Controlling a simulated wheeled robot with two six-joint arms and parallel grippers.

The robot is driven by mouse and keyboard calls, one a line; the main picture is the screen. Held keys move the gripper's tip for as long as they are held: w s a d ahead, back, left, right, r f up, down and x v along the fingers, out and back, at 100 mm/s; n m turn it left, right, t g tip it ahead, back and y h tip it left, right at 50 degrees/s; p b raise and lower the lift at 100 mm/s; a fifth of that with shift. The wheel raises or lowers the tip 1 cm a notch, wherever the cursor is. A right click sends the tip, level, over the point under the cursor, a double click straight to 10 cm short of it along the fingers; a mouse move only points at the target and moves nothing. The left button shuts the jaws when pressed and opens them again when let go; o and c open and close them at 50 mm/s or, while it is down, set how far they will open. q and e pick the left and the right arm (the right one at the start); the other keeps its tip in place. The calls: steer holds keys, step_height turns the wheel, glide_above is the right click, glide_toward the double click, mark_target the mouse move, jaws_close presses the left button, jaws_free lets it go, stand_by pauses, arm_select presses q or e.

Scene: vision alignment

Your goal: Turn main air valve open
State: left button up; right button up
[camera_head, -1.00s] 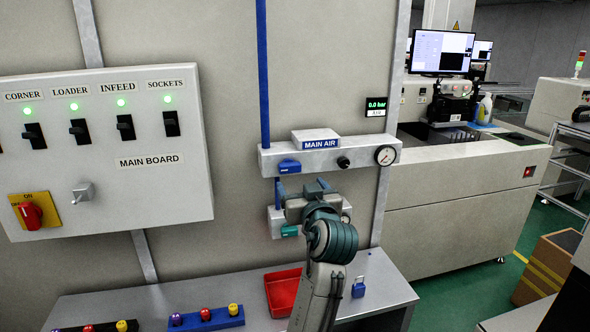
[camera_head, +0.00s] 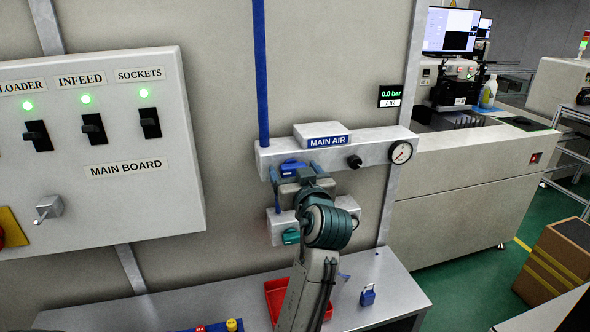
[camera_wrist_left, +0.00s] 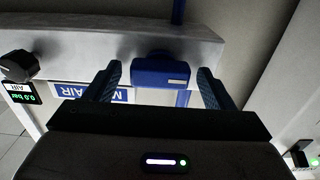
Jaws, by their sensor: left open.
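The main air valve's blue handle (camera_head: 292,168) is on the left part of the grey main air bar (camera_head: 378,146), under the MAIN AIR label (camera_head: 328,141). My left gripper (camera_head: 294,172) is open in front of it. In the left wrist view the blue handle (camera_wrist_left: 160,70) shows between the two spread blue fingers of that gripper (camera_wrist_left: 159,72), with gaps on both sides. Whether the fingertips reach past the handle's face is hard to tell. The small display (camera_head: 391,95) reads 0.0 bar. My right gripper is not in view.
A black knob (camera_head: 355,162) and a round gauge (camera_head: 401,152) sit to the right on the bar. A lower unit with a teal handle (camera_head: 291,236) is partly behind my arm. A red tray (camera_head: 278,293) and a blue padlock (camera_head: 367,295) are on the bench below. The main board (camera_head: 100,200) is at left.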

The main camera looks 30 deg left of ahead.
arm_select(q)
steer(key=shift+s+d+r, duration=0.1)
steer(key=shift+s+d, duration=0.05)
steer(key=shift+d, duration=0.05)
steer(key=shift+c, duration=0.8)
steer(key=c, duration=0.8)
steer(key=shift+d+m+p, duration=0.1)
steer(key=shift+m+p, duration=6.3)
steer(key=shift+m, duration=2.5)
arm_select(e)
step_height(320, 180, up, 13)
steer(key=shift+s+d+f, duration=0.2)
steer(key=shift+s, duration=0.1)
arm_select(q)
steer(key=shift+r, duration=0.1)
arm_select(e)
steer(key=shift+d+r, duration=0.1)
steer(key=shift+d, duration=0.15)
